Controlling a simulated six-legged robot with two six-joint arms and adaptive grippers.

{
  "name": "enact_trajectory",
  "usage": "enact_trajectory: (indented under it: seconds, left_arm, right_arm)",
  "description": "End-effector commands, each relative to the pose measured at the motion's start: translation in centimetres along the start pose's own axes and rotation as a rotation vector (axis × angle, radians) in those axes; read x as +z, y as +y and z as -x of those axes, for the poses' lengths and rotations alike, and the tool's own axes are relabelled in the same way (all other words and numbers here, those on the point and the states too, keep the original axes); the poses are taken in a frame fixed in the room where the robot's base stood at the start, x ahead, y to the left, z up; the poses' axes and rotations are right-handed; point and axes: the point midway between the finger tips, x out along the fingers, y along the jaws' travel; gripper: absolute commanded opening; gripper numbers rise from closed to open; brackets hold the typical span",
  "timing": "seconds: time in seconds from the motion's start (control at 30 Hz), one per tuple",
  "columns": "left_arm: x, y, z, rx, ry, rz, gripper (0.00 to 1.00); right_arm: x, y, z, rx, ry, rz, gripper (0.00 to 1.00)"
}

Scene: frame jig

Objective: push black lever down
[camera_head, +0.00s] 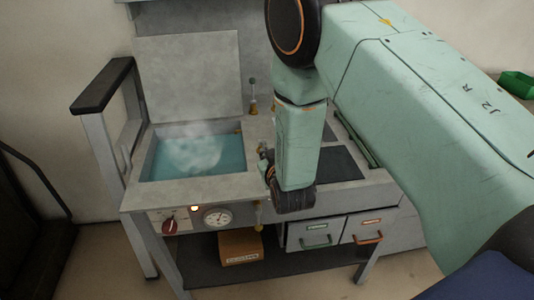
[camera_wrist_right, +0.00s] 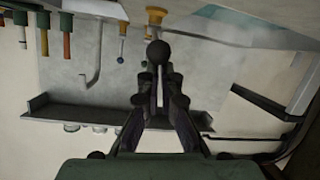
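In the wrist view a black ball knob (camera_wrist_right: 158,53) on a thin pale rod, which looks like the black lever, stands in line with my right gripper (camera_wrist_right: 160,88). The rod shows between the two dark fingers, with a narrow gap at its sides. I cannot tell if a finger touches it. In the head view my right gripper (camera_head: 267,166) is a small dark shape at the front right of the basin, partly hidden by my arm. The lever cannot be made out clearly there. My left gripper is not in view.
A grey bench holds a steaming water basin (camera_head: 160,183). A black-topped bar (camera_head: 104,85) stands at its left. A red knob (camera_head: 170,226) and a gauge (camera_head: 217,217) are on the front. A cardboard box (camera_head: 240,246) and drawers (camera_head: 314,233) sit below.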

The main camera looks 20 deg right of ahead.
Motion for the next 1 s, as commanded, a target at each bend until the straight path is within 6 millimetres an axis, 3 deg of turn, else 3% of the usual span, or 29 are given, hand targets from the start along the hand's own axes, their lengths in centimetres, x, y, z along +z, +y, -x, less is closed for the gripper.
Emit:
enact_trajectory:
  seconds: [0.23, 0.3, 0.7, 1.0]
  left_arm:
    - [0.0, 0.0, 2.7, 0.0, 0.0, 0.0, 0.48]
    - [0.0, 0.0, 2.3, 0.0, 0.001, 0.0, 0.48]
    - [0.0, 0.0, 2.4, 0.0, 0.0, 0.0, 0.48]
    - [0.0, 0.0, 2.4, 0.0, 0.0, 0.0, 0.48]
  right_arm:
    - [-4.3, 0.4, -0.3, 0.001, 0.012, -0.001, 0.0]
    - [-3.3, 0.2, 1.2, -0.002, 0.006, 0.003, 0.0]
    - [-2.0, 0.0, 7.9, -0.002, 0.014, 0.003, 0.0]
    - [-1.7, 0.1, 9.3, 0.001, 0.017, -0.001, 0.0]
